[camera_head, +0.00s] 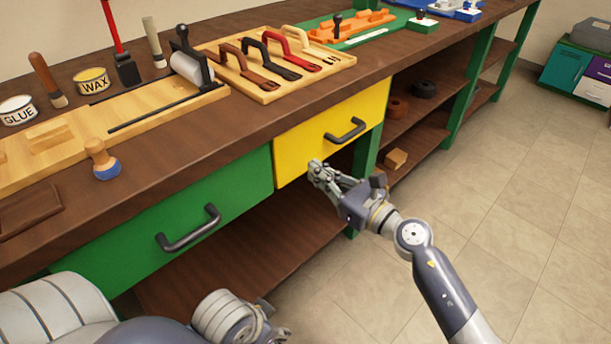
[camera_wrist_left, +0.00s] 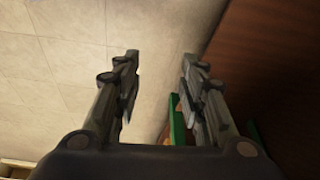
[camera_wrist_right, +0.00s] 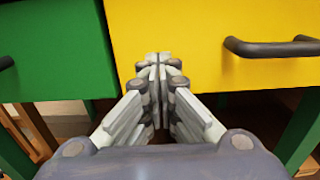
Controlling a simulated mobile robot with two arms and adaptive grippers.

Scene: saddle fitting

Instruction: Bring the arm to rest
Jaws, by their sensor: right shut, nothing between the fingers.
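My right gripper (camera_head: 317,170) is shut and empty in front of the yellow drawer (camera_head: 292,160), below and left of its black handle (camera_head: 345,130). In the right wrist view the closed fingertips (camera_wrist_right: 158,60) overlap the left part of the yellow drawer front (camera_wrist_right: 200,25), and the handle (camera_wrist_right: 270,48) is to the right, apart from them. My left gripper shows only partly at the bottom of the head view. In the left wrist view its fingers (camera_wrist_left: 160,75) are spread apart with nothing between them, and floor tiles show behind.
The green drawer (camera_head: 165,225) with a black handle (camera_head: 190,230) is to the left. The brown workbench top (camera_head: 200,140) holds a wooden board with a roller (camera_head: 190,68), a rack of handled tools, and glue and wax tins. The tiled floor (camera_head: 500,230) at right is clear.

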